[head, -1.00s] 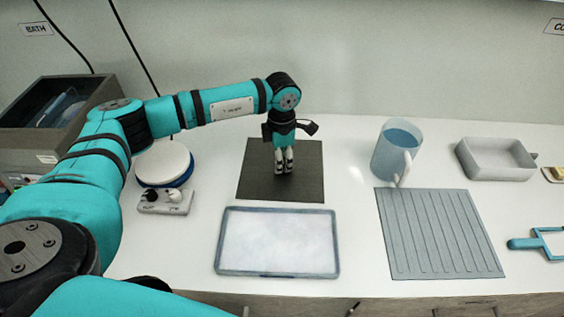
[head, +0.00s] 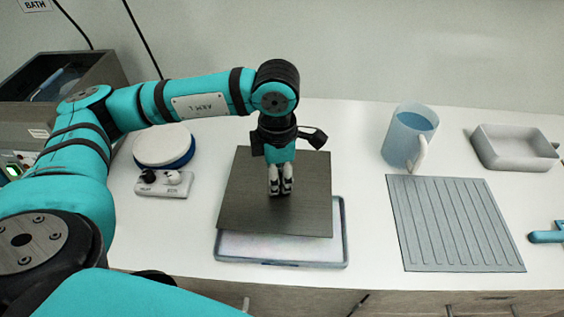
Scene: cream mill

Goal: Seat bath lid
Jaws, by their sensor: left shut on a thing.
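My left gripper (head: 280,190) is shut on the dark, flat, square lid (head: 245,215) near its middle. The grip point itself is hidden by the fingers. The lid looks level and lifted off the counter, in front of part of the shallow tray. My right gripper is not in view.
A rimmed tray (head: 340,255) lies below the lid. A white disc with a blue base (head: 163,145) and a small knobbed box (head: 165,185) stand left of the lid. A jug (head: 405,138), a ribbed mat (head: 455,225) and a grey pan (head: 515,150) are to the right.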

